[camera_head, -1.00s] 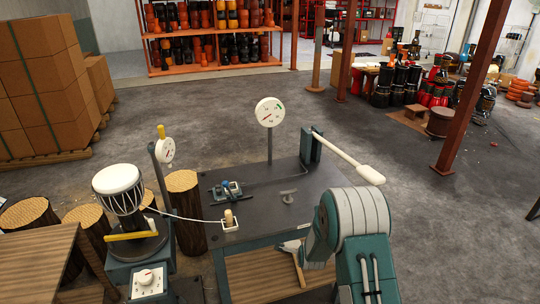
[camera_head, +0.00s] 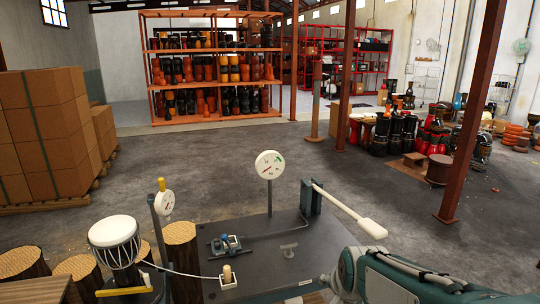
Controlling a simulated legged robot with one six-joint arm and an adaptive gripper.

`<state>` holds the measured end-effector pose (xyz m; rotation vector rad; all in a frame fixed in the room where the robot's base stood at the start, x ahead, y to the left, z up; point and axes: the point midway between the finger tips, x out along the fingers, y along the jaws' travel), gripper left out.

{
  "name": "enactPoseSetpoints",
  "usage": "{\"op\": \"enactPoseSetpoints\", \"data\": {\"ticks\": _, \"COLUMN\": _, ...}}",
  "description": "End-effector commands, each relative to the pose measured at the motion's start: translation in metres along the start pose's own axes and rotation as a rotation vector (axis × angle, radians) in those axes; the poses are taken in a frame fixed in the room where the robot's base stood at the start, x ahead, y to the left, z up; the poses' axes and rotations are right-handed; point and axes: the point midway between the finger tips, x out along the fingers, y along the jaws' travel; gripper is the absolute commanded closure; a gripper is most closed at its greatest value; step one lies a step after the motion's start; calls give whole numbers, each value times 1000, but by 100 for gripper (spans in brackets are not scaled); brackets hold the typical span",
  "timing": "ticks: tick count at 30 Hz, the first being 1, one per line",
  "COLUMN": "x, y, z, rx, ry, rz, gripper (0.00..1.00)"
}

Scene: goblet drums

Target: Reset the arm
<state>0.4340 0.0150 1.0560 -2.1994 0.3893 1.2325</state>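My arm (camera_head: 400,277), teal and grey, lies low across the bottom right of the head view, over the near right corner of the dark workbench (camera_head: 262,262). My gripper is not visible, so I cannot tell what it holds or touches.
The bench carries a round dial gauge (camera_head: 269,165), a lever with a white handle (camera_head: 372,228), a small blue-topped device (camera_head: 226,243) and a wooden peg (camera_head: 227,273). A white-headed drum (camera_head: 113,240) stands left. Cartons (camera_head: 45,130) are stacked far left. A rust-coloured post (camera_head: 468,130) rises right. Open floor lies behind the bench.

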Motion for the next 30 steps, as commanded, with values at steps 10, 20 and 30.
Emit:
{"op": "enactPoseSetpoints", "data": {"ticks": 10, "x": -96, "y": 48, "z": 51, "rx": -390, "ry": -22, "rz": 28, "gripper": 26}}
{"op": "enactPoseSetpoints", "data": {"ticks": 20, "x": -138, "y": 87, "z": 94, "rx": -650, "ry": -53, "rz": 50, "gripper": 26}}
{"op": "enactPoseSetpoints", "data": {"ticks": 30, "x": -139, "y": 89, "z": 96, "rx": -664, "ry": -57, "rz": 51, "gripper": 26}}
